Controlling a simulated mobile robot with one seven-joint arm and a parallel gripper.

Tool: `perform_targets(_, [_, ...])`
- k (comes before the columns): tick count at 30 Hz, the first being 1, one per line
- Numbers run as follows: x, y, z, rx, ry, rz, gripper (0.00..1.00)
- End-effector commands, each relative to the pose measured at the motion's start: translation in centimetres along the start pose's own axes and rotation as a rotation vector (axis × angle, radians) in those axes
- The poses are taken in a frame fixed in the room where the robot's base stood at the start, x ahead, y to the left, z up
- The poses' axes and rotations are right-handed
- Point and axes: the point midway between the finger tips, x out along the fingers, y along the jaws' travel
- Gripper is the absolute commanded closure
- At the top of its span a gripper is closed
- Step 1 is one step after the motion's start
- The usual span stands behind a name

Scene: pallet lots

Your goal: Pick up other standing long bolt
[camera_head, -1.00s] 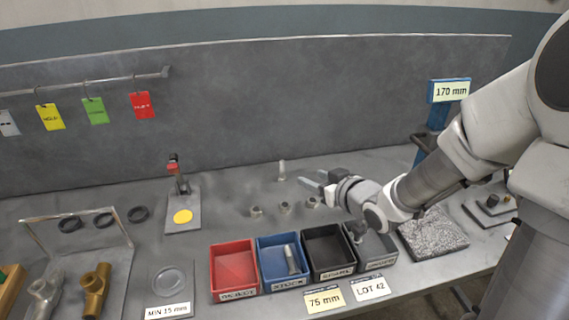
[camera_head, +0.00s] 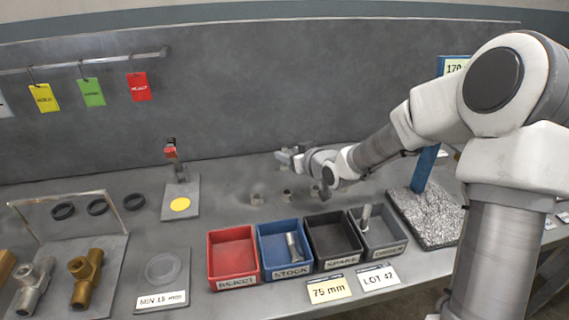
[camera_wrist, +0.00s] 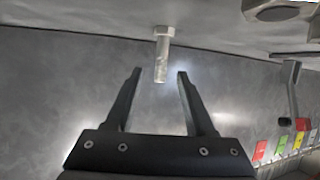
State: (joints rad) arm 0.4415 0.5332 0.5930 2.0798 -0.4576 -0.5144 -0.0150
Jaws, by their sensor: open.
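The standing long bolt (camera_wrist: 162,52) shows in the wrist view, its head on the bench and its shank pointing away from the bench. My gripper (camera_wrist: 158,73) is open and empty, with the shank's free end between the two fingertips; I cannot tell whether they touch it. Another bolt (camera_head: 365,214) stands tilted in the grey bin (camera_head: 386,249), and one bolt (camera_head: 292,245) lies in the blue STOCK bin (camera_head: 290,271).
Small short pieces (camera_head: 257,198) stand on the bench in front of my gripper. A red REJECT bin (camera_head: 233,281) and black SPARE bin (camera_head: 336,262) line the front. A blue post (camera_head: 426,168) rises at right. The wall is behind.

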Motion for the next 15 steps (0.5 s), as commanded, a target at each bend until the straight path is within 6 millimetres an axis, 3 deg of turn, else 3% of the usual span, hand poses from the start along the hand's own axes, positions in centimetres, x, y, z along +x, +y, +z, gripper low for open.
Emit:
perform_targets(1, [1.1,-0.2,0.4,0.001,0.002,-0.002,0.46])
perform_targets(6, [3.0,-0.1,0.2,0.001,0.001,-0.001,0.46])
perform_targets(15, [3.4,-0.1,0.1,0.001,0.0,0.001,0.46])
